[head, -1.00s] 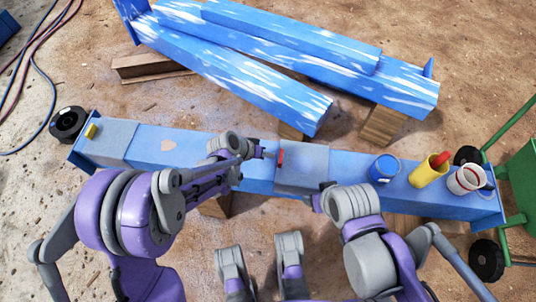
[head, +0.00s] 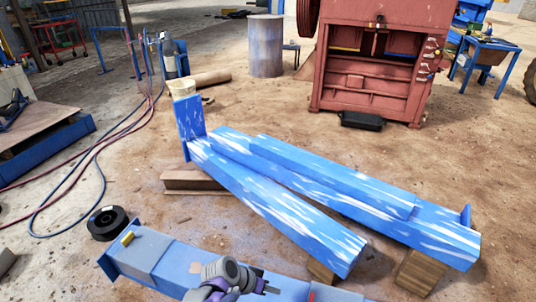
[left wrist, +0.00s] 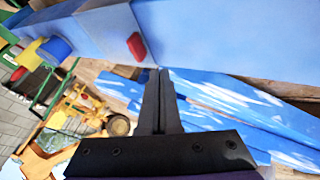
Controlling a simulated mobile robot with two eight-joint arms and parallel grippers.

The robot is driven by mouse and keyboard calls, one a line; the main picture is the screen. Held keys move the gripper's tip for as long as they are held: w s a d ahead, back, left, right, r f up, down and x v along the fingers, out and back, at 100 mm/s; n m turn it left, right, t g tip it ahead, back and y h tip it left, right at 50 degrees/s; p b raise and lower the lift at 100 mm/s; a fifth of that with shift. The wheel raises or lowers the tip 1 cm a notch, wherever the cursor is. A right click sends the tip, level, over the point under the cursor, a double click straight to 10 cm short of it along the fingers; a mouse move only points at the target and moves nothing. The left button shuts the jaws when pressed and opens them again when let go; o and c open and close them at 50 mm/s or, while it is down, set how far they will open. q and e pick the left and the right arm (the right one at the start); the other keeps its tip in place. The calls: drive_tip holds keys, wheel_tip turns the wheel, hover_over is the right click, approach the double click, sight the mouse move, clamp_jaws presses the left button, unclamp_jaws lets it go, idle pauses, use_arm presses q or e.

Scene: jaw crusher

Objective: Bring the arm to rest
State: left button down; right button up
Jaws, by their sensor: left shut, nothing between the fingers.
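My left gripper (head: 270,288) is at the bottom edge of the head view, above the near blue beam (head: 172,263). In the left wrist view its two black fingers (left wrist: 159,75) are together with nothing between them. A red piece (left wrist: 137,46) sits on the beam near the fingertips; I cannot tell the exact gap. Only a sliver of that red piece shows at the bottom of the head view. Most of my left arm is below the head view. My right gripper is not in view.
Blue painted beams (head: 290,200) lie on wooden blocks (head: 420,270) ahead. A yellow piece (head: 128,238) is on the near beam's left end, beside a black reel (head: 107,222). A red jaw crusher (head: 370,60) stands at the back. Hoses (head: 100,150) run along the left floor.

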use_arm(q)
drive_tip(key=s+a+r+n+t+y, duration=0.1)
drive_tip(key=s+a+r+n+y, duration=0.25)
drive_tip(key=s+a, duration=0.65)
drive_tip(key=s+a+r+n+t+y, duration=0.1)
drive_tip(key=s+a+r+n+y, duration=0.3)
drive_tip(key=s+a, duration=0.6)
wheel_tip(320, 180, up, 22)
drive_tip(key=w+m+t+p, duration=0.1)
drive_tip(key=m+p, duration=0.1)
drive_tip(key=p, duration=1.6)
drive_tip(key=shift+w+r+p, duration=0.2)
drive_tip(key=shift+w+p, duration=0.05)
drive_tip(key=shift+p, duration=0.1)
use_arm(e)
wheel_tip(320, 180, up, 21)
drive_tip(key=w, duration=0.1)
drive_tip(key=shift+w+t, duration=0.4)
use_arm(q)
drive_tip(key=shift+h, duration=0.25)
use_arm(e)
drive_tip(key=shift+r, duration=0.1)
